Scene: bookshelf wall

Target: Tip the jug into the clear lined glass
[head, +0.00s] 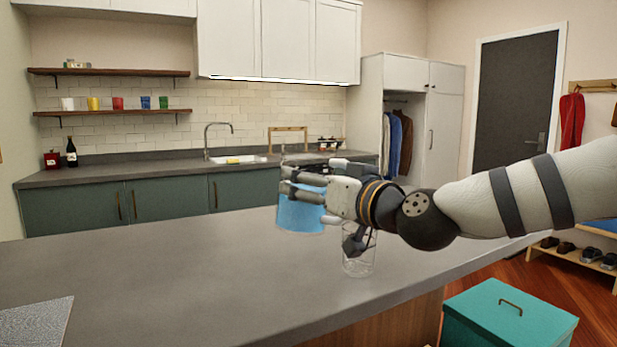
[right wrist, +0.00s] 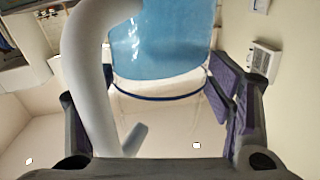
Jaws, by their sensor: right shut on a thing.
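The jug (head: 300,215) holds blue liquid and looks close to upright over the grey counter. I cannot tell whether its base touches the counter. My right gripper (head: 303,180) is shut on the jug and covers much of its upper part. In the right wrist view the jug's pale handle (right wrist: 88,70) runs between the fingers, with the blue liquid (right wrist: 165,45) beyond it. The clear lined glass (head: 358,262) stands upright on the counter, below my right wrist and right of the jug. Part of my gripper hides its upper part. My left gripper is not in view.
The grey counter (head: 180,275) is clear to the left of the jug, apart from a grey mat (head: 38,318) at the front left corner. A teal box (head: 510,315) stands on the floor at the right. A sink counter (head: 150,172) runs along the back wall.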

